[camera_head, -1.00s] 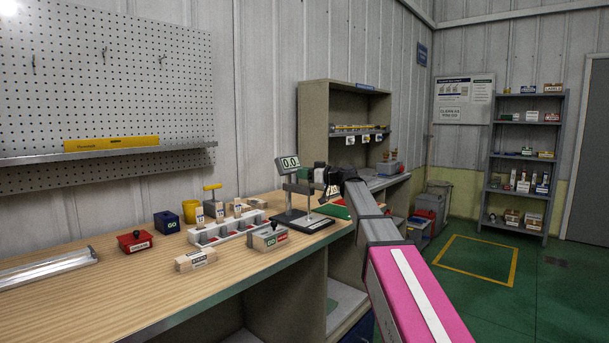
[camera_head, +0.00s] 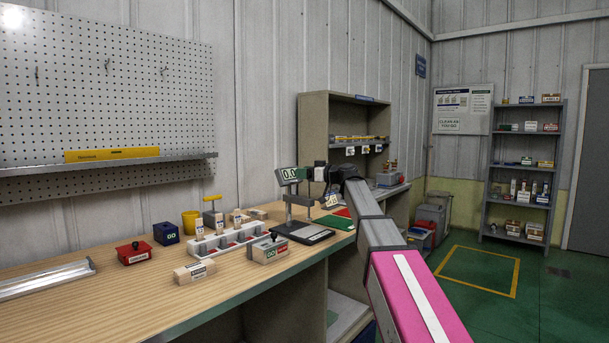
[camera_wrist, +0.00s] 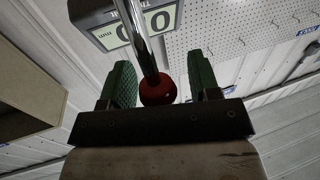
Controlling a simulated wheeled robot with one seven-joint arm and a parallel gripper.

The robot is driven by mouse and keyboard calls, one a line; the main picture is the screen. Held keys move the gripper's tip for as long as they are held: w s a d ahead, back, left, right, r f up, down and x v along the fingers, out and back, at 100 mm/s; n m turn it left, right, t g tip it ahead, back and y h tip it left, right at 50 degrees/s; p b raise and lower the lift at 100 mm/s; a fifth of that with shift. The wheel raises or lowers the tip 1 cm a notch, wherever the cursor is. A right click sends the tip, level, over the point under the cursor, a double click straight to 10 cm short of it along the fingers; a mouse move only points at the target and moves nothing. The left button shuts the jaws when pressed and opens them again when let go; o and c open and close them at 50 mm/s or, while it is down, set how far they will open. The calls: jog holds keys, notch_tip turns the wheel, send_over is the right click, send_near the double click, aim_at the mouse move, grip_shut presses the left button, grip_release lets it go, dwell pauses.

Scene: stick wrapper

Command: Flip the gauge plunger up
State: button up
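The gauge (camera_head: 289,175) stands on a dark base (camera_head: 308,233) at the bench's right end, its display reading 0.0. In the wrist view, the display (camera_wrist: 150,20) is at the top, and the plunger, a shiny rod (camera_wrist: 143,42) with a red ball end (camera_wrist: 157,90), hangs in front of it. My gripper (camera_wrist: 162,84) is open, with one green fingertip on each side of the red ball. The ball looks closer to the left finger; contact cannot be told. In the head view my gripper (camera_head: 320,173) is beside the display and hides the plunger.
Left of the gauge are a GO block (camera_head: 269,249), a white rack (camera_head: 228,240), a wooden block (camera_head: 194,271), a red box (camera_head: 134,253) and a blue box (camera_head: 166,233).

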jog(key=v, duration=1)
jog(key=shift+s+d, duration=0.15)
jog(key=shift+d, duration=0.2)
